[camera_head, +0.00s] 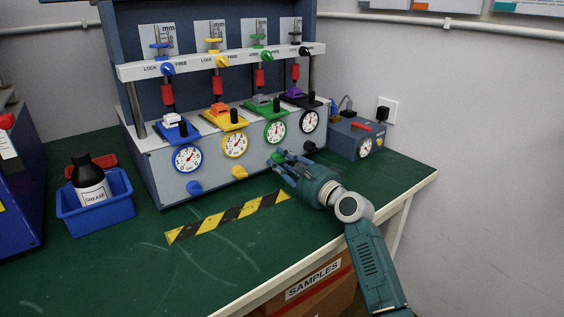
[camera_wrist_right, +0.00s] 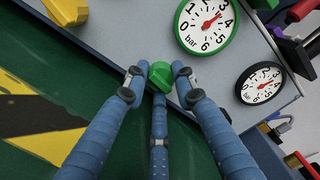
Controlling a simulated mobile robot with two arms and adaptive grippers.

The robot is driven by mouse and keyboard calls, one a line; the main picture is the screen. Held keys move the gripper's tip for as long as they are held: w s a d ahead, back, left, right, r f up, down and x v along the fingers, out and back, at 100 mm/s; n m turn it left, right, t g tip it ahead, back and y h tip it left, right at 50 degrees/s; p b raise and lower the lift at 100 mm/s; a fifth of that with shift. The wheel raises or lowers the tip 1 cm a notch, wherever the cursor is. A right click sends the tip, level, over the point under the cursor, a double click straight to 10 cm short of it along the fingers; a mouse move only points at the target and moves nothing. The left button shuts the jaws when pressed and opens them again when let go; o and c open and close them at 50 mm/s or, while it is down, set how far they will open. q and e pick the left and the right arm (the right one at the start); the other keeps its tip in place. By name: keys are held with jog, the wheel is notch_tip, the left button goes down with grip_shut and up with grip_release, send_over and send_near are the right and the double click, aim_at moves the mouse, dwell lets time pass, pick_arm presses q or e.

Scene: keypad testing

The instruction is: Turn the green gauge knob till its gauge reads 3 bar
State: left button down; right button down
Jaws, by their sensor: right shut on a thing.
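The green gauge (camera_head: 275,132) is a white dial with a green rim on the sloped front panel. It is large in the right wrist view (camera_wrist_right: 185,24), where its red needle points to the upper right, close to the 3; the exact reading is hard to tell. The green knob (camera_wrist_right: 160,76) is below that gauge. My right gripper (camera_wrist_right: 160,80) is shut on the green knob, with blue fingers on both sides of it and a third below. My left gripper is not in view.
The yellow knob (camera_head: 239,172) and blue knob (camera_head: 195,188) stick out left of my gripper. The black gauge (camera_head: 310,121) is to the right. A blue box (camera_head: 355,137) stands beyond the panel. A striped tape (camera_head: 228,217) and free green bench lie in front.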

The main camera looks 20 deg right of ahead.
jog(key=shift+a+n, duration=0.15)
jog(key=shift+n, duration=0.35)
jog(key=shift+a+n, duration=0.1)
jog(key=shift+n, duration=0.2)
jog(key=c, duration=1.6)
grip_release()
jog(key=shift+c, duration=0.2)
jog(key=shift+o, duration=1.2)
jog(key=shift+r, duration=0.1)
